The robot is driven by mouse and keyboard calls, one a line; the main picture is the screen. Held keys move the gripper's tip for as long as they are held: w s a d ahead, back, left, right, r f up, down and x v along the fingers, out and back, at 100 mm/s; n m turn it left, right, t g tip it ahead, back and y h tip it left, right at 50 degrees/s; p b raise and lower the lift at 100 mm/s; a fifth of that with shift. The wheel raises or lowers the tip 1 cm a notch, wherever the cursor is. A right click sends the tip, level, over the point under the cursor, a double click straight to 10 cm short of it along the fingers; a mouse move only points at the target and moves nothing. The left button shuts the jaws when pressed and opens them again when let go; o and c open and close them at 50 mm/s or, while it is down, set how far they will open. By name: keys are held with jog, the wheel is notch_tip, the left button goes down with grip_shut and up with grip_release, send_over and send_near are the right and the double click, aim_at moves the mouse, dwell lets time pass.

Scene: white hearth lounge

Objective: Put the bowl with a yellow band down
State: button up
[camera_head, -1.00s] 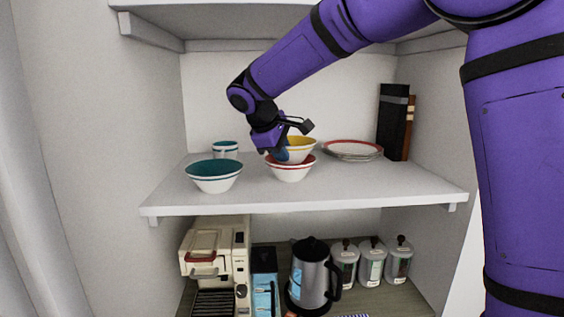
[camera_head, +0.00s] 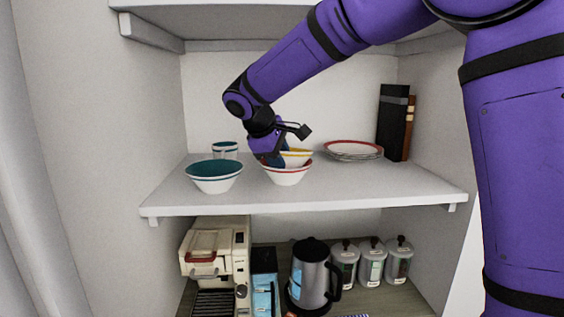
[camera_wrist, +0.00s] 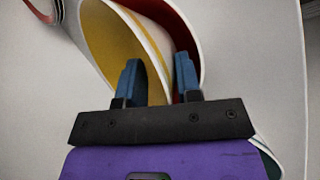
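The bowl with a yellow band (camera_head: 298,156) is white outside and yellow inside. It sits low and tilted in a white bowl with a red interior (camera_head: 287,177) on the middle shelf. My gripper (camera_head: 277,160) reaches down at its left side. In the wrist view, the blue fingers of my gripper (camera_wrist: 159,80) straddle the wall of the yellow-banded bowl (camera_wrist: 112,45), one inside and one outside. They are partly apart and appear shut on the wall. The red interior of the lower bowl (camera_wrist: 190,30) shows beyond. The contact between the two bowls is hidden.
A teal bowl (camera_head: 214,180) stands to the left on the shelf (camera_head: 330,197), with a teal-rimmed cup (camera_head: 225,150) behind it. Red-rimmed plates (camera_head: 353,153) and dark books (camera_head: 393,122) are at the right. The right front of the shelf is clear.

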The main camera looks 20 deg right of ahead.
jog(key=v, duration=1)
jog(key=shift+r, duration=0.15)
jog(key=s+d+f+m+y, duration=0.2)
jog(key=s+d, duration=0.3)
jog(key=s, duration=0.5)
jog(key=s+d+f+m+t+y, duration=0.1)
jog(key=s+d+f+m, duration=0.3)
jog(key=s, duration=0.7)
jog(key=s+d+f+m+y, duration=0.2)
jog(key=s+d+f+m, duration=0.1)
jog(key=s+d, duration=0.4)
jog(key=s+m, duration=0.1)
jog(key=s, duration=0.2)
jog(key=shift+s+t+y, duration=0.15)
jog(key=shift+t+y, duration=0.25)
